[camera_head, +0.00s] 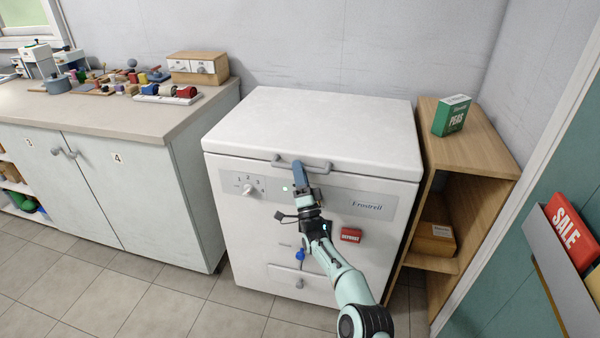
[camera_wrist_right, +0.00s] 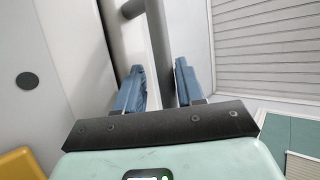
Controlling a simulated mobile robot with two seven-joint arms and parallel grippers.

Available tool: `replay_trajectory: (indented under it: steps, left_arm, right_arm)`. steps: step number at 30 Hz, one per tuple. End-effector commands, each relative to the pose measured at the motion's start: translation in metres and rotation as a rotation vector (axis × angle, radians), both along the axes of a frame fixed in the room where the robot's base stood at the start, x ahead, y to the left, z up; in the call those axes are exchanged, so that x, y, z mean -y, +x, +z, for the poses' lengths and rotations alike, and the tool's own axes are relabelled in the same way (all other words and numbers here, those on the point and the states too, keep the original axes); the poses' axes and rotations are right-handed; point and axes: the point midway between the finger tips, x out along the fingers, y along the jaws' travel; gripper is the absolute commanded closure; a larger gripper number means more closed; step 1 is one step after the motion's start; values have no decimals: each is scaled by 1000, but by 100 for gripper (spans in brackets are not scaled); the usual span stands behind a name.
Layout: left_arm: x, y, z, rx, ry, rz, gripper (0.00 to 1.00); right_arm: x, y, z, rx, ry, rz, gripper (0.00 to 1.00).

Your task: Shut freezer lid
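The white freezer (camera_head: 290,230) stands against the wall, with its lid (camera_head: 310,130) lying flat on top. I see no clear gap under the lid's front edge. A grey bar handle (camera_head: 318,168) runs along that edge. In the right wrist view the handle bar (camera_wrist_right: 157,45) passes between the two fingers (camera_wrist_right: 160,85), and a pale strip shows between the bar and the left finger. My left gripper is out of view.
A counter with a drawer box (camera_head: 198,67) and small items stands left of the freezer. A wooden shelf (camera_head: 470,150) with a green PEAS box (camera_head: 452,115) stands close on the right. A red SALE sign (camera_head: 566,232) is at far right. Tiled floor is clear at front left.

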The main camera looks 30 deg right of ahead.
Motion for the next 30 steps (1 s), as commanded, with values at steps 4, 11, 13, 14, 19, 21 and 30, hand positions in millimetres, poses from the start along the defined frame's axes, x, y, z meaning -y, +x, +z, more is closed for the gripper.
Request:
replay_trajectory:
  steps: [4, 11, 13, 14, 19, 21, 30]
  left_arm:
    - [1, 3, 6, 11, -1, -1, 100]
    - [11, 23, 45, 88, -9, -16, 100]
    - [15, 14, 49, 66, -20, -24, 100]
    - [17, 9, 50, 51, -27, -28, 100]
    - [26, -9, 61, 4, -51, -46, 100]
    - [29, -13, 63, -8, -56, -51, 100]
    - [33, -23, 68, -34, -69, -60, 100]
  right_arm:
    - [1, -2, -1, -4, 1, -2, 56]
    - [-1, -21, -13, -3, 2, -1, 56]
    - [-3, -30, -24, -4, 2, 0, 56]
    - [-3, -34, -28, -4, 2, 0, 56]
    - [-7, -59, -54, -3, 2, 0, 56]
    - [-9, -69, -65, -4, 0, -1, 56]
    - [-13, -94, -91, -1, 0, -1, 56]
